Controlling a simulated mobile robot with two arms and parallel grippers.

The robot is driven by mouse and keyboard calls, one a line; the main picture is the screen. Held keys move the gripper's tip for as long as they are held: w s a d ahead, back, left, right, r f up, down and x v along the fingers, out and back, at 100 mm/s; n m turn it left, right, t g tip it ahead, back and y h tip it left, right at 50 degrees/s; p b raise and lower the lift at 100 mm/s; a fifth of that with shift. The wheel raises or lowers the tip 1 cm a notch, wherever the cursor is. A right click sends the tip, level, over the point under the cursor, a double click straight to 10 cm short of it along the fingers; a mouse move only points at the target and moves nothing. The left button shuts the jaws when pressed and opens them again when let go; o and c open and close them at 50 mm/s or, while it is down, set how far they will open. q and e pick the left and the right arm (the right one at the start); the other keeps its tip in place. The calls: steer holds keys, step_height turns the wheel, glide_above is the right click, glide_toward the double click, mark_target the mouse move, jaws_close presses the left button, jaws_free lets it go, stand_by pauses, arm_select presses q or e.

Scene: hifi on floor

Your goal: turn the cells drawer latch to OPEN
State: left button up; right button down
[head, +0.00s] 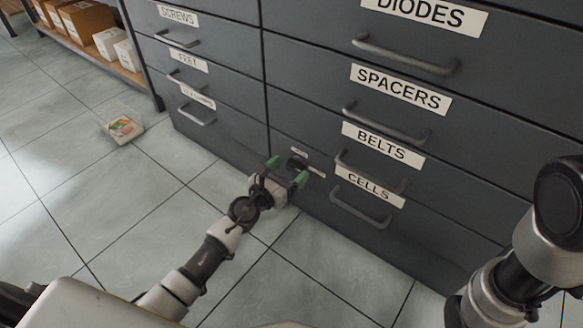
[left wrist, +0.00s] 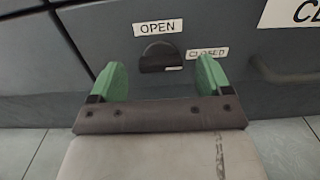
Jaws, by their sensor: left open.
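The cells drawer (head: 345,225) is the low drawer with the CELLS label (head: 370,187) in the head view. Its latch (left wrist: 160,56) is a dark round knob on the cabinet front, left of the drawer handle. An OPEN label (left wrist: 158,27) sits above the knob and a CLOSED label (left wrist: 208,52) to its right. The knob's bar looks roughly level, in line with CLOSED. My left gripper (head: 287,171) is open in front of the latch; its green fingers (left wrist: 160,80) appear either side of the knob, with no clear contact. My right gripper is out of view.
The dark cabinet has several labelled drawers with protruding bar handles, including the BELTS handle (head: 370,172) and the CELLS handle (head: 360,208).

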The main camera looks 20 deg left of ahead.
arm_select(q)
steer(key=shift+x, duration=0.8)
steer(key=c, duration=0.9)
steer(key=shift+c, duration=0.2)
